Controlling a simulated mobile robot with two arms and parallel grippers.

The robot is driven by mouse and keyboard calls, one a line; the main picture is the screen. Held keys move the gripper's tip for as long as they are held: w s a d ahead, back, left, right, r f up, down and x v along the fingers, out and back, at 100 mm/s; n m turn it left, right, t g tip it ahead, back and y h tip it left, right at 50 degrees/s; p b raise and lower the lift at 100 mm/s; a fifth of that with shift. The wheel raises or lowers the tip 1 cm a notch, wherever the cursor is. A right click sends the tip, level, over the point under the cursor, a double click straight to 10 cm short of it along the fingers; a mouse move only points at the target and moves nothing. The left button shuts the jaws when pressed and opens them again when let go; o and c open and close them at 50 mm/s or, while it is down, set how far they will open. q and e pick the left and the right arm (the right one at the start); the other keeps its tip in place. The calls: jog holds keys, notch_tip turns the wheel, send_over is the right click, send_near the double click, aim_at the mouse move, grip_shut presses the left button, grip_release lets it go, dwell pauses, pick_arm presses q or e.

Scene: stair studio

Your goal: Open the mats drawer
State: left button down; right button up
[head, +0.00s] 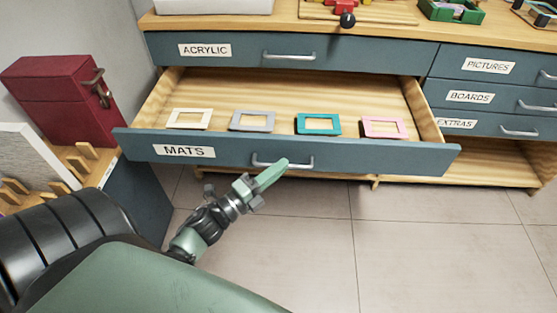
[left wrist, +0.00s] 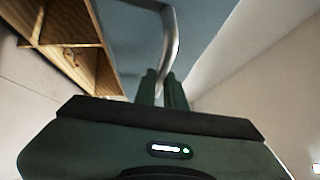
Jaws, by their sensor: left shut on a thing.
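The mats drawer (head: 370,156) has a blue-grey front with a MATS label (head: 184,151) and stands pulled out from the cabinet. Inside lie a cream mat (head: 172,124), a grey mat (head: 236,126), a teal mat (head: 302,130) and a pink mat (head: 368,133). My left gripper (head: 281,166) is at the drawer's metal handle (head: 302,168), shut on it. In the left wrist view the handle (left wrist: 171,40) runs down between the fingers of my left gripper (left wrist: 165,85). My right gripper is not in view.
Above is the shut ACRYLIC drawer (head: 370,55). At right are the shut PICTURES (head: 520,72), BOARDS (head: 500,99) and EXTRAS (head: 490,125) drawers. A red box (head: 60,100) stands at left on a wooden rack. The tiled floor (head: 420,250) in front is clear.

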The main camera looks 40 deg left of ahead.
pick_arm(q)
jog(key=c, duration=1.5)
grip_release()
jog(key=shift+s, duration=0.1)
jog(key=v, duration=0.7)
jog(key=shift+s+a+f, duration=0.1)
jog(key=shift+s+f, duration=0.05)
jog(key=shift+s, duration=0.1)
